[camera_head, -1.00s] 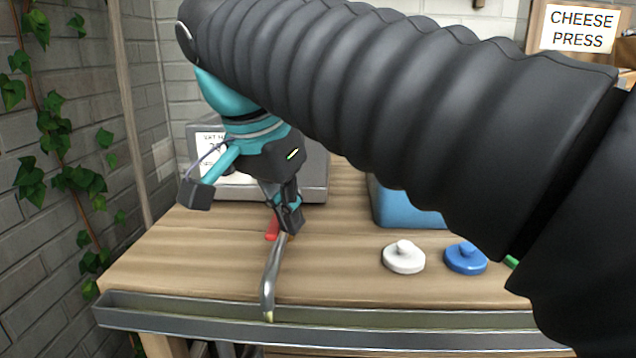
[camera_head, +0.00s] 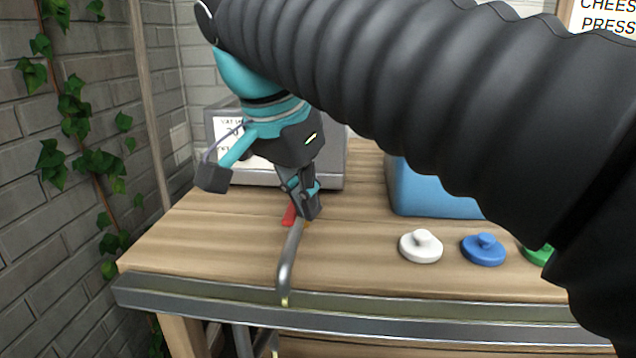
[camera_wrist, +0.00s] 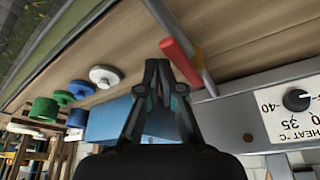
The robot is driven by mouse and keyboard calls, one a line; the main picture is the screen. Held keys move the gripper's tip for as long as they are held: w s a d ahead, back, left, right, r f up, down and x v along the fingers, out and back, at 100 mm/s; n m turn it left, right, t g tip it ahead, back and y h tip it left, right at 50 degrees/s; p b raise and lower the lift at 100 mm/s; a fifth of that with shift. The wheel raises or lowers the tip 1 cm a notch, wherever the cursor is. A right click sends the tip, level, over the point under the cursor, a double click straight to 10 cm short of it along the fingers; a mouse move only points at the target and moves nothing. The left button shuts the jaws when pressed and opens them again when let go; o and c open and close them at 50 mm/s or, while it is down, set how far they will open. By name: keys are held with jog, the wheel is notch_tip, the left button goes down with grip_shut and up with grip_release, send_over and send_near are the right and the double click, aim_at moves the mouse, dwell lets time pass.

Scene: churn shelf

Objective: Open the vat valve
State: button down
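The vat (camera_head: 333,165) is a grey metal box with a white label at the back left of the wooden table. A grey curved spout (camera_head: 287,268) reaches from it over the table toward the front edge. The red valve handle (camera_head: 289,214) sits at the spout, partly hidden by my gripper; it shows clearly as a red bar in the wrist view (camera_wrist: 182,62). My gripper (camera_head: 310,214) points down just right of the handle in the head view. In the wrist view my fingertips (camera_wrist: 157,66) are together beside the handle, with nothing seen between them. I cannot tell whether they touch it.
A blue container (camera_head: 430,190) stands right of the gripper. White (camera_head: 421,246), blue (camera_head: 483,249) and green (camera_head: 538,254) knobbed lids lie in a row at the front right. A metal rail (camera_head: 400,322) runs along the front. A brick wall with ivy is at left.

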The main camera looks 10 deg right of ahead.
jog(key=shift+s+d+f, duration=0.15)
jog(key=shift+s+d, duration=0.05)
jog(key=shift+d, duration=0.2)
jog(key=d, duration=0.3)
jog(key=shift+s, duration=0.3)
jog(key=a+r+p, duration=0.1)
jog(key=a+r, duration=0.2)
jog(key=r, duration=0.6)
jog(key=shift+w+a+r, duration=0.15)
jog(key=shift+w+r, duration=0.2)
jog(key=shift+w, duration=0.05)
